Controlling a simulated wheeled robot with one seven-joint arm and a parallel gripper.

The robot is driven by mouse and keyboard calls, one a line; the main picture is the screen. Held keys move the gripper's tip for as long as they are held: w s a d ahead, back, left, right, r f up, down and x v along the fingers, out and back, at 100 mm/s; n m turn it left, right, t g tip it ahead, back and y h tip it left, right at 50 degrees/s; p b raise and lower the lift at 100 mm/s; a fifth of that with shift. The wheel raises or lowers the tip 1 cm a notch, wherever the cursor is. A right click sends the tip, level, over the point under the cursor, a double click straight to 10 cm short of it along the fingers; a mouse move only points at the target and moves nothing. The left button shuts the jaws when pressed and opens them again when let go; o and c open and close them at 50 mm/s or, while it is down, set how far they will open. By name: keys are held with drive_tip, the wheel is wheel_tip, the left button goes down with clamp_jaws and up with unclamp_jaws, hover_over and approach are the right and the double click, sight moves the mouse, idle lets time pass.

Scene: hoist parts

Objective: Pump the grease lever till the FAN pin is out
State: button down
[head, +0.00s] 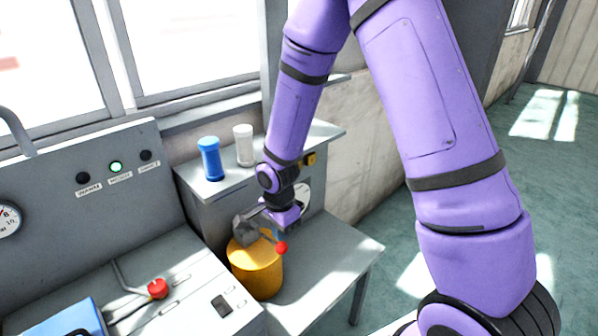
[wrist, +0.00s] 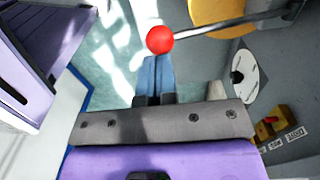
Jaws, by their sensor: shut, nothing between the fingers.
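The grease pump is a yellow pot (head: 255,268) with a grey head on the low bench in the head view; part of the pot shows in the wrist view (wrist: 222,14). Its lever (wrist: 225,26) is a thin grey rod ending in a red ball (wrist: 159,39), which also shows in the head view (head: 281,248). My gripper (wrist: 156,62) is shut and empty, its blue fingertips just at the ball's edge in the wrist view; I cannot tell if they touch. In the head view my wrist hangs above the pump and the fingers are unclear. I cannot identify the FAN pin.
A white disc (wrist: 248,75) with a dark centre and a yellow block (wrist: 284,122) beside small labels are on the cabinet face. A blue jar (head: 210,160) and a white jar (head: 243,146) stand on top. A console with a red knob (head: 157,288) is at left.

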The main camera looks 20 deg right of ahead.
sight(279, 252)
drive_tip(key=f, duration=0.5)
drive_tip(key=w+f, duration=0.1)
drive_tip(key=f, duration=0.2)
drive_tip(key=shift+a+f, duration=0.2)
drive_tip(key=shift+f, duration=0.15)
idle(0.9)
drive_tip(key=shift+s+d+r, duration=0.1)
drive_tip(key=shift+s+r, duration=0.05)
drive_tip(key=shift+r, duration=1.3)
drive_tip(key=shift+s+d+r, duration=0.1)
drive_tip(key=shift+s+r, duration=0.1)
drive_tip(key=shift+r, duration=1.25)
drive_tip(key=shift+s+r, duration=0.15)
drive_tip(key=shift+r, duration=1.3)
drive_tip(key=shift+r, duration=3)
